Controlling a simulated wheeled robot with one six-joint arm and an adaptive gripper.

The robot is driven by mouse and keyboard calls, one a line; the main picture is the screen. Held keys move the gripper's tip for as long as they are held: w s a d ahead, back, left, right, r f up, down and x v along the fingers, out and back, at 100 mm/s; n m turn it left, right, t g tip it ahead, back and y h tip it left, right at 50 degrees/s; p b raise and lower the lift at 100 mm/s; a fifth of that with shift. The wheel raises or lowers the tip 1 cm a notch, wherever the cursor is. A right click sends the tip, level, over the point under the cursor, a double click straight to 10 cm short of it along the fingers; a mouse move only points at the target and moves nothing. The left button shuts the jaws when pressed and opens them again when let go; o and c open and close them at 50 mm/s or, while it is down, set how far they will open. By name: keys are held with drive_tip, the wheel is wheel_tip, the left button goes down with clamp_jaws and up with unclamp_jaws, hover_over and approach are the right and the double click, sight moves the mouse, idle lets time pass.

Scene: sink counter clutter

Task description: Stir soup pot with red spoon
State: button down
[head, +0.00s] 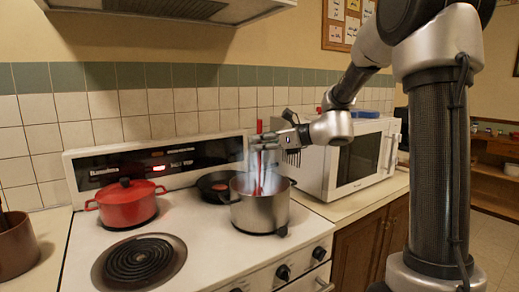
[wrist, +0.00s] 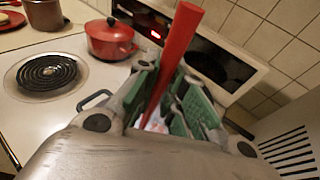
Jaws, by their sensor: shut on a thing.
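A steel soup pot (head: 262,210) stands on the front right burner of the white stove, with steam above it. The red spoon (head: 257,178) stands nearly upright, its lower end inside the pot. My gripper (head: 263,143) is above the pot and shut on the spoon's handle. In the wrist view the red handle (wrist: 178,55) passes between the green-padded fingers of my gripper (wrist: 178,105). The spoon's lower end and most of the pot's contents are hidden.
A lidded red pot (head: 127,205) sits on the back left burner, and a black pan (head: 213,185) is behind the soup pot. The front left burner (head: 138,261) is bare. A white microwave (head: 345,160) stands to the right. A brown pot (head: 16,246) is at far left.

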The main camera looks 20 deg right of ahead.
drive_tip(key=shift+r, duration=4.95)
drive_tip(key=shift+r, duration=2.45)
